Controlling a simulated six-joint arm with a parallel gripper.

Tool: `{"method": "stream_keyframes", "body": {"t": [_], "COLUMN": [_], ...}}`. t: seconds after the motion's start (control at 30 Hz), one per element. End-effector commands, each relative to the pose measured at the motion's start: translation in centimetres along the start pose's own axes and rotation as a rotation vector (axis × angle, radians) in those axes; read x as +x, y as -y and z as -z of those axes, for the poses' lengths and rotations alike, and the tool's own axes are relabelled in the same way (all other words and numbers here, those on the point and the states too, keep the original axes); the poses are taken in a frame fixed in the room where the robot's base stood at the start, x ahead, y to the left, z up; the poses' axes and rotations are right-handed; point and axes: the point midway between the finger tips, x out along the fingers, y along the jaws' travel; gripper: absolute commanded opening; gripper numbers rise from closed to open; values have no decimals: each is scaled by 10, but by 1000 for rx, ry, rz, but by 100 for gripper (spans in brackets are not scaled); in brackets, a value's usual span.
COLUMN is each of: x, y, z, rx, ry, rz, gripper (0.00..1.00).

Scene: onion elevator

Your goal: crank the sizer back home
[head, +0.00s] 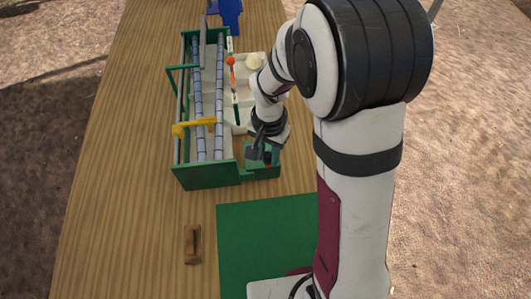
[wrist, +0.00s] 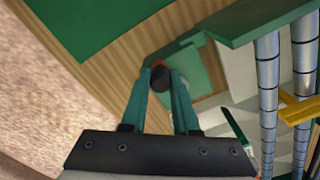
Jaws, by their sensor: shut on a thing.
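The sizer is a green frame (head: 207,178) with long silver rollers (head: 219,100) and a yellow bar (head: 195,126) across them. A dark crank knob with a red part (head: 268,159) stands at its near right corner, by a green plate (head: 262,172). My gripper (head: 266,153) is shut on this knob; in the wrist view the knob (wrist: 160,78) sits between my two green fingertips (wrist: 161,85). The crank arm under the knob is mostly hidden. A striped scale strip (head: 236,100) with an orange ball (head: 230,61) runs along the right of the rollers.
Pale bins (head: 243,118) lie right of the rollers, partly behind my arm. A green mat (head: 262,235) and a small wooden block (head: 192,244) lie on the near part of the wooden table (head: 120,200). A blue object (head: 231,15) stands at the far end.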

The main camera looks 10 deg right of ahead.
Motion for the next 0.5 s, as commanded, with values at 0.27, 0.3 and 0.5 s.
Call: {"method": "stream_keyframes", "body": {"t": [0.27,0.3,0.5], "x": [-1,-1,-1], "y": [-4,-4,-5], "z": [8,8,12], "rx": [-1,-1,2], "ry": [-4,-3,-3], "rz": [3,3,3], "gripper": [0,0,0]}}
